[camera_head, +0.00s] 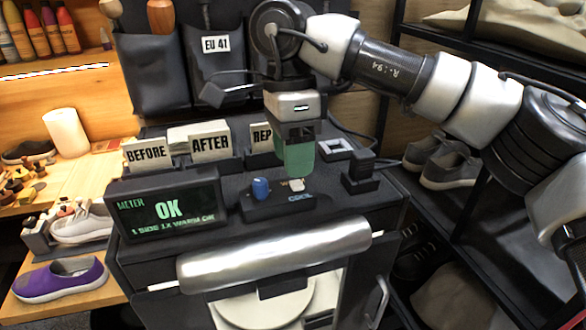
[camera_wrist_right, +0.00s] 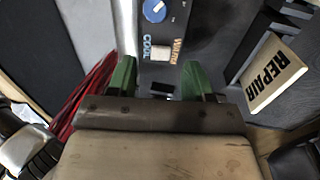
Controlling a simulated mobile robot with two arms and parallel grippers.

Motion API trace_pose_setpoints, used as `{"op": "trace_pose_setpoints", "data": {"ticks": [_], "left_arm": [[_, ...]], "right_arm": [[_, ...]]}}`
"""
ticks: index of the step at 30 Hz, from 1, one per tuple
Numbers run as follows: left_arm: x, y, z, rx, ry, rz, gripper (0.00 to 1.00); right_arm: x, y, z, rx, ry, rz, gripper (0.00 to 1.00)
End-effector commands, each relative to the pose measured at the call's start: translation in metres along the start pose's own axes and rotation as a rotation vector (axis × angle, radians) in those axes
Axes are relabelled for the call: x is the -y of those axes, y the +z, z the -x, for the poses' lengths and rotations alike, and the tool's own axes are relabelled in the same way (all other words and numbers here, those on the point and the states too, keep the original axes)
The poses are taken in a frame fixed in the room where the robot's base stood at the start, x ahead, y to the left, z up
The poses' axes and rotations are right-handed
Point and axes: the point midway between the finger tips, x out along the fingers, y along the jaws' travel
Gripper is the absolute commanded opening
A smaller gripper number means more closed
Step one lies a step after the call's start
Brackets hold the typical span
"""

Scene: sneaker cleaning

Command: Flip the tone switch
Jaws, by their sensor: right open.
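The tone switch (camera_head: 296,185) is a small white rocker on a dark control panel (camera_head: 274,203) on top of the black cabinet. In the right wrist view the switch (camera_wrist_right: 160,52) sits between the printed words WARM and COOL. My right gripper (camera_head: 297,163), with green fingers, points down just above and behind the switch in the head view. In the right wrist view the gripper (camera_wrist_right: 158,78) is open and empty, with the switch ahead of the gap between its fingers. Whether a finger touches the panel cannot be told. My left gripper is not in view.
A blue knob (camera_head: 260,188) stands left of the switch; it also shows in the wrist view (camera_wrist_right: 154,11). A meter screen (camera_head: 168,209) reads OK. BEFORE, AFTER and REPAIR cards stand behind. A black block (camera_head: 361,170) stands right of the panel.

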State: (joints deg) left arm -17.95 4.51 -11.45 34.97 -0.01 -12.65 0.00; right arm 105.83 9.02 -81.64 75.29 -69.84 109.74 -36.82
Motion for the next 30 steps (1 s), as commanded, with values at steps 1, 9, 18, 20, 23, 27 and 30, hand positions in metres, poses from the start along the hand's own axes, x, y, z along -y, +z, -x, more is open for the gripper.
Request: {"op": "trace_pose_setpoints", "data": {"ticks": [1,9,18,20,23,27,30], "left_arm": [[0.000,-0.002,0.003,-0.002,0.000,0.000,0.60],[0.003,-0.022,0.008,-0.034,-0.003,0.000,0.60],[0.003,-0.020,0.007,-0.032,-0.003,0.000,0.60],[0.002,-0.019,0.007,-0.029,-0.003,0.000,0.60],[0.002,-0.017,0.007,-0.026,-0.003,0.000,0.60],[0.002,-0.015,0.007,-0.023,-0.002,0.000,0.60],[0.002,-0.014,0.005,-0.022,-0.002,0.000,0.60]], "right_arm": [[-0.001,-0.001,-0.008,0.000,0.003,0.001,0.51],[0.000,0.000,-0.032,0.001,0.000,0.000,0.51],[0.000,0.000,-0.034,0.001,0.000,0.000,0.48],[0.000,0.000,-0.034,0.001,0.000,0.000,0.39],[0.000,0.000,-0.034,0.001,0.000,0.000,0.23],[0.000,0.000,-0.034,0.001,0.000,0.000,0.02],[0.000,0.000,-0.034,0.001,-0.005,0.000,0.02]]}}
